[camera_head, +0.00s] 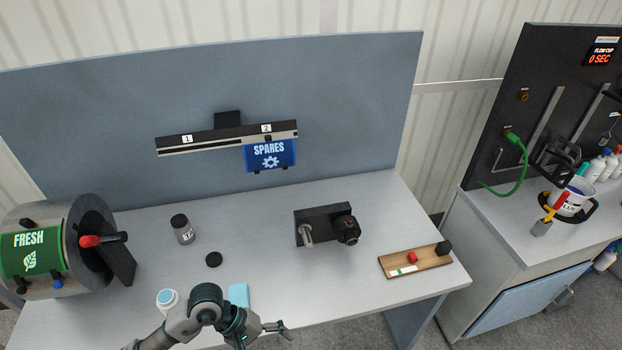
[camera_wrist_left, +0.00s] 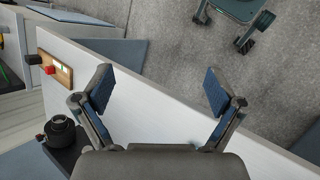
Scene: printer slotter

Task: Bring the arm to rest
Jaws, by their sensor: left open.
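My left arm comes in from the bottom of the head view. My left gripper (camera_head: 277,328) is at the table's front edge and points right. In the left wrist view the left gripper (camera_wrist_left: 160,95) has its two fingers wide apart with nothing between them. Behind that gap are the white table top and its edge, with grey floor beyond. My right gripper is in neither view.
On the table (camera_head: 370,272) stand a drum marked FRESH (camera_head: 32,250), a jar (camera_head: 182,229), a black lid (camera_head: 213,259), a white-and-blue container (camera_head: 167,299), a black device (camera_head: 322,225) and a wooden board (camera_head: 415,260). A blue SPARES card (camera_head: 270,154) hangs from the rail (camera_head: 205,142).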

